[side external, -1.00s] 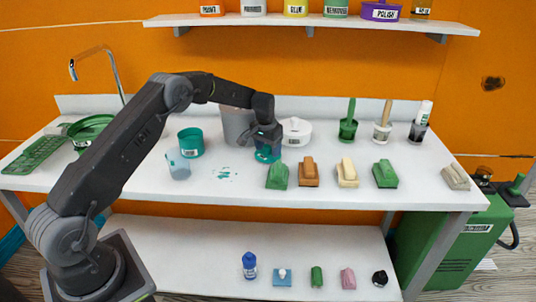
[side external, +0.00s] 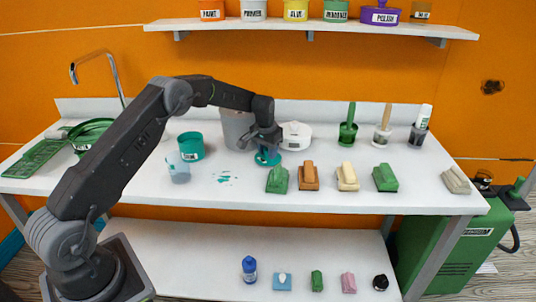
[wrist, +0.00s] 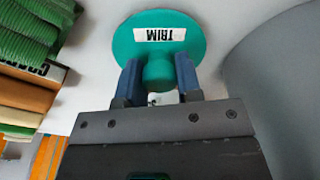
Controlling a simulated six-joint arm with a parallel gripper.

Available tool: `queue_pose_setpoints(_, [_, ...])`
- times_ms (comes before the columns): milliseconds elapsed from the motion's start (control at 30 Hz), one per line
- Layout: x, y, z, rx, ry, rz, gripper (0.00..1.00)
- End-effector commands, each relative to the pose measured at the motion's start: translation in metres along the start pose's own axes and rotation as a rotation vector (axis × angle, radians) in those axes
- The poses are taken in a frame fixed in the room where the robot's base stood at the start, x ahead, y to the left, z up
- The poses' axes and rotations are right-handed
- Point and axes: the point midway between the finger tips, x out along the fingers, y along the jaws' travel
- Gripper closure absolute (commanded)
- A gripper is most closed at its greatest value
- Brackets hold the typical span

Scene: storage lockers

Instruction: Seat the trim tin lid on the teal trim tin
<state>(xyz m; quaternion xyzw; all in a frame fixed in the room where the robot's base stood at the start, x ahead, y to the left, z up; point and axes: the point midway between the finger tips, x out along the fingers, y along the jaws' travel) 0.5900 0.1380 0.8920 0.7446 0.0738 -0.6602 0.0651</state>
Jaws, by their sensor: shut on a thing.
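The teal trim tin (side external: 190,148) stands upright on the white bench, left of my gripper, and its top looks open. The trim tin lid (side external: 267,158) is a round teal disc with a knob, below my gripper (side external: 266,148). I cannot tell whether the lid touches the bench.
A grey cylinder (side external: 236,130) stands close behind my gripper. A white lidded tin (side external: 295,136) is to its right, and several brushes, including a green one (side external: 277,180), lie in front.

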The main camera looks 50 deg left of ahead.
Motion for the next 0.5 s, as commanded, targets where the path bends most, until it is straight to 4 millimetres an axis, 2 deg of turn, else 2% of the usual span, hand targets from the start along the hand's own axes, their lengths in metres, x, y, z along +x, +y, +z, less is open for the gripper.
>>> queue_pose_setpoints(500, [-0.087, 0.000, -0.012, 0.000, 0.005, 0.000, 0.91])
